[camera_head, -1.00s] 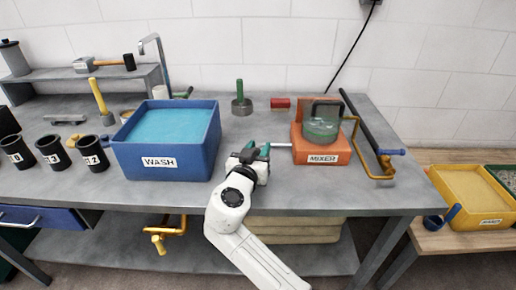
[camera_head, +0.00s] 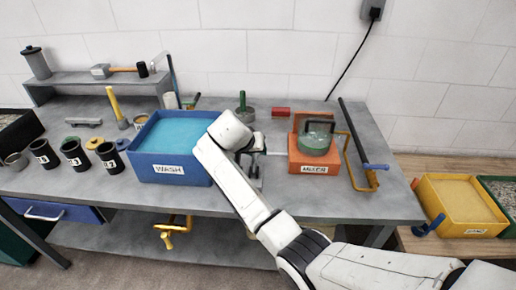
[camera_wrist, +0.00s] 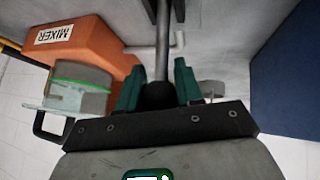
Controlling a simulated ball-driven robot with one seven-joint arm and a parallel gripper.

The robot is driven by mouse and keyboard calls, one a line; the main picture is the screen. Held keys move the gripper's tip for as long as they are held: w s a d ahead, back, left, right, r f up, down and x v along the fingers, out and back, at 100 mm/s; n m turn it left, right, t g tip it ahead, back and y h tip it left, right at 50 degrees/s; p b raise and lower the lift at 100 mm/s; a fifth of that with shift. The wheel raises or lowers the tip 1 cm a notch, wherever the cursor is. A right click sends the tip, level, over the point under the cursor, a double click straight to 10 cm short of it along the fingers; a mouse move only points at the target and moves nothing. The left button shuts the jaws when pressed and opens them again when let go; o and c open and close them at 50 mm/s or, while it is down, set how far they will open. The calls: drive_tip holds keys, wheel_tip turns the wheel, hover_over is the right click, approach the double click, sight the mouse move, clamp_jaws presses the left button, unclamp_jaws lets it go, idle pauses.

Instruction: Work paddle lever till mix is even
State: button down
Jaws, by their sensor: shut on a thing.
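The orange mixer (camera_head: 314,160) stands on the bench right of the wash tub, with a grey-green bowl (camera_head: 316,142) and a dark frame on it. In the wrist view the mixer (camera_wrist: 90,45) shows at upper left with its label, and the bowl (camera_wrist: 80,88) below it. A grey paddle lever (camera_wrist: 163,45) joins a short crank from the mixer's side and ends in a dark knob. My gripper (camera_wrist: 157,82) is shut on the knob, with green fingers either side. In the head view my gripper (camera_head: 248,152) is partly hidden by my wrist. The mix inside the bowl cannot be made out.
The blue wash tub (camera_head: 150,172) stands close left of my gripper. A yellow pipe with a blue-ended black bar (camera_head: 352,130) stands right of the mixer. A red block (camera_head: 281,112) and a green-handled weight (camera_head: 243,110) lie behind. A yellow sand bin (camera_head: 432,190) is at right.

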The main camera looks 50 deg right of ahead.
drive_tip(key=shift+w+d+f+b, duration=0.45)
drive_tip(key=shift+d+f, duration=0.15)
drive_tip(key=shift+f, duration=0.4)
drive_tip(key=c, duration=1.1)
unclamp_jaws()
drive_tip(key=o, duration=0.3)
drive_tip(key=shift+r, duration=0.1)
drive_tip(key=shift+o, duration=0.2)
drive_tip(key=shift+r, duration=0.1)
drive_tip(key=shift+a+r, duration=0.1)
drive_tip(key=shift+r, duration=0.15)
drive_tip(key=b+v, duration=0.1)
drive_tip(key=v, duration=0.9)
drive_tip(key=shift+w+a, duration=0.1)
drive_tip(key=shift+w, duration=0.05)
